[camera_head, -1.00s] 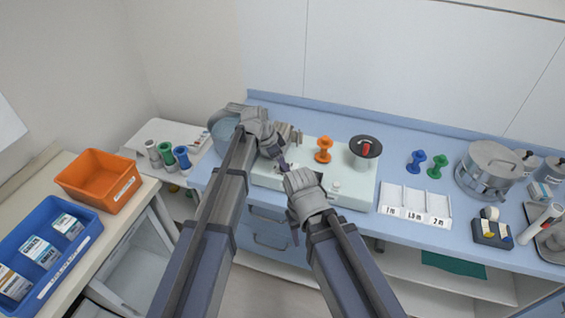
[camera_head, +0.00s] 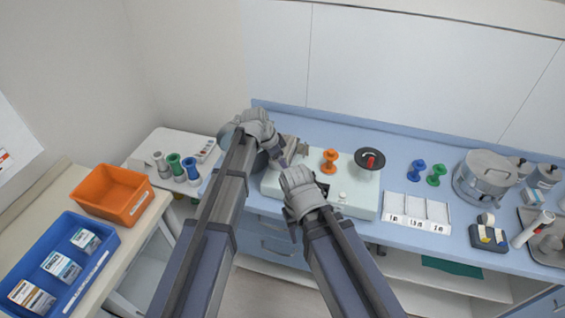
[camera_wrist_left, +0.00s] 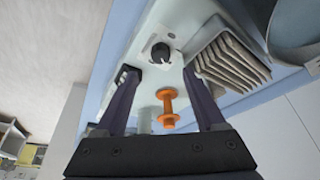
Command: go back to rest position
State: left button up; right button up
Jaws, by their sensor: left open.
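My left gripper (camera_head: 283,158) is above the left end of the pale device box (camera_head: 362,205) on the blue counter. In the left wrist view the left gripper (camera_wrist_left: 160,80) has its two dark fingers apart with nothing held. An orange spool (camera_wrist_left: 167,105) shows beyond and between them, standing on the box. The same orange spool (camera_head: 330,161) shows in the head view, right of the gripper. My right arm reaches in to the front edge of the box, close to the left one. Its fingers are mostly hidden by its wrist, so their opening is unclear.
A crank wheel with a red handle (camera_head: 370,160) stands on the box. Blue (camera_head: 417,170) and green (camera_head: 437,174) spools, a labelled tray (camera_head: 416,208) and a steel pot (camera_head: 486,176) are to the right. Orange (camera_head: 112,193) and blue (camera_head: 66,262) bins are left.

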pick_arm(q)
jog(key=s+a+f+n+y+b, duration=0.1)
jog(key=s+a+f+n+y, duration=0.1)
jog(key=s, duration=0.6)
jog(key=s+a+f+n+g+y+b, duration=0.1)
jog(key=s+a+f+n+b, duration=0.1)
jog(key=s, duration=0.7)
jog(key=s+a+f+n+g+y+b, duration=0.1)
jog(key=s+a+f+n+y, duration=0.1)
jog(key=s+n, duration=0.4)
jog(key=shift+s+a+y, duration=0.3)
jog(key=shift+s+a, duration=0.4)
jog(key=shift+s, duration=0.55)
